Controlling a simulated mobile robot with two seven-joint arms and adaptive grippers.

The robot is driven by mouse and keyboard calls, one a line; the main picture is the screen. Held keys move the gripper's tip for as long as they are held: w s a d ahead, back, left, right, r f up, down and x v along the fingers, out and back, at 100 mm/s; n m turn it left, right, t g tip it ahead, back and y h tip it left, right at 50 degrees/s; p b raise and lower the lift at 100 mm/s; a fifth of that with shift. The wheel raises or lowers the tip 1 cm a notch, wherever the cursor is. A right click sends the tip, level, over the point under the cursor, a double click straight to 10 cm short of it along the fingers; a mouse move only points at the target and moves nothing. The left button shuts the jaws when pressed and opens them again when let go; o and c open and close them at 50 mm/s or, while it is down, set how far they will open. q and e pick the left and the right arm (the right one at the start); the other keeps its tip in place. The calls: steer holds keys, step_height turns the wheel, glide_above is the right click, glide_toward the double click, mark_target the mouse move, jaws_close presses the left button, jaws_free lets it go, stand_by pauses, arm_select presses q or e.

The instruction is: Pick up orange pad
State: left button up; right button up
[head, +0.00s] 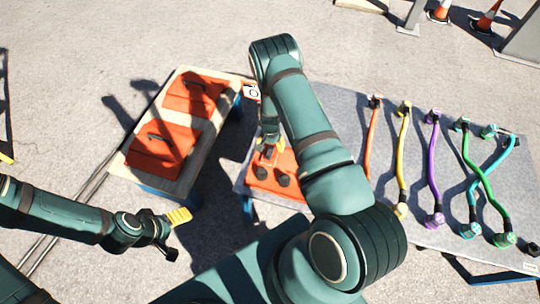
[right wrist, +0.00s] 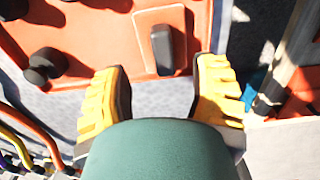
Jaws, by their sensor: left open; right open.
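An orange panel (head: 262,184) with black round knobs lies on the grey table's left end. In the right wrist view the orange panel (right wrist: 105,38) carries a raised orange square pad (right wrist: 183,20) with a black upright block (right wrist: 162,50). My right gripper (head: 268,150) is above this panel, mostly behind my arm in the head view. In the right wrist view its yellow fingers (right wrist: 161,92) are apart, with nothing between them, and the block lies just beyond. My left gripper (head: 175,232) is open and empty, low at the left over the ground.
Two flat orange pieces (head: 195,93) with black handles lie on a pale table (head: 118,158) at the left. Several coloured cables (head: 434,160) lie on the grey table (head: 345,104). A gap separates the tables. Traffic cones (head: 487,18) stand far off.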

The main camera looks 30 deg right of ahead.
mark_target(270, 150)
steer(key=shift+w+f+b, duration=0.15)
steer(key=shift+f+b, duration=0.25)
steer(key=shift+f, duration=1.1)
steer(key=shift+w+f+b, duration=0.1)
steer(key=shift+f+b, duration=0.25)
steer(key=shift+f, duration=1.1)
steer(key=shift+o, duration=0.2)
jaws_close()
